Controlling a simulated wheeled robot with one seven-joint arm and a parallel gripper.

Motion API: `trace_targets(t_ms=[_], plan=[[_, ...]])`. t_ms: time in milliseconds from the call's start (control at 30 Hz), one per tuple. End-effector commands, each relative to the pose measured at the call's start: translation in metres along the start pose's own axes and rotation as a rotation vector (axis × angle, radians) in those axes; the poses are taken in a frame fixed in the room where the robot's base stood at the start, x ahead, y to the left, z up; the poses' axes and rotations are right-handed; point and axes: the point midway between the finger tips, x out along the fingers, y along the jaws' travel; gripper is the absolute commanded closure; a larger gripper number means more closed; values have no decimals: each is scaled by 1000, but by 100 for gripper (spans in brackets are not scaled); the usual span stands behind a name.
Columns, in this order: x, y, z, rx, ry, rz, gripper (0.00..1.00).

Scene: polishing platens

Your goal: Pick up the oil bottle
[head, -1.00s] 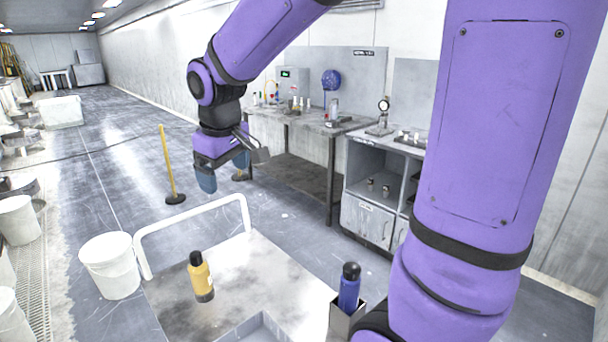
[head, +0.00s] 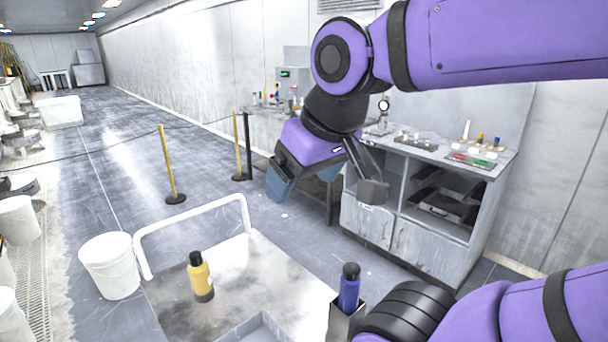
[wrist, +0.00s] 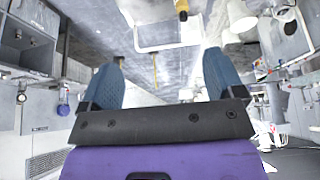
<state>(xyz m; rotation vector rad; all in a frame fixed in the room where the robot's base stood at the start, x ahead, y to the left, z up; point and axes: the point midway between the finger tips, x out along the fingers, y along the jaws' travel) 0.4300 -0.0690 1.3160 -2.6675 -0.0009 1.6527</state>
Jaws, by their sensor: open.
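A yellow bottle (head: 201,279) with a black cap and dark base stands upright on a grey metal cart top (head: 240,262). A blue bottle (head: 348,293) with a black cap stands in a small metal holder (head: 340,318) at the cart's right. No label is readable, so I cannot tell which is the oil bottle. My gripper (head: 325,190) is open and empty, in the air beyond the cart and above both bottles in the head view. In the wrist view my gripper (wrist: 162,75) shows two spread blue fingers; the yellow bottle (wrist: 181,7) is at the top edge, partly cut off.
A white handle rail (head: 190,222) rises at the cart's far side. A white bucket (head: 110,266) stands left of the cart. A grey cabinet (head: 440,200) is behind at right. Yellow barrier posts (head: 169,165) stand on the open floor.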

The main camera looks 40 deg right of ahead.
Motion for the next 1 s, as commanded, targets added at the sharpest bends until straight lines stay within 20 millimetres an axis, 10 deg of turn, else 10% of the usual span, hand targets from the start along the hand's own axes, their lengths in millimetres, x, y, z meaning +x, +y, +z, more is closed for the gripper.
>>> trace_targets(t_ms=[567,1000], plan=[[3,1,-4,-3,3,6,8],[80,31,-90,-106,132,111,8]])
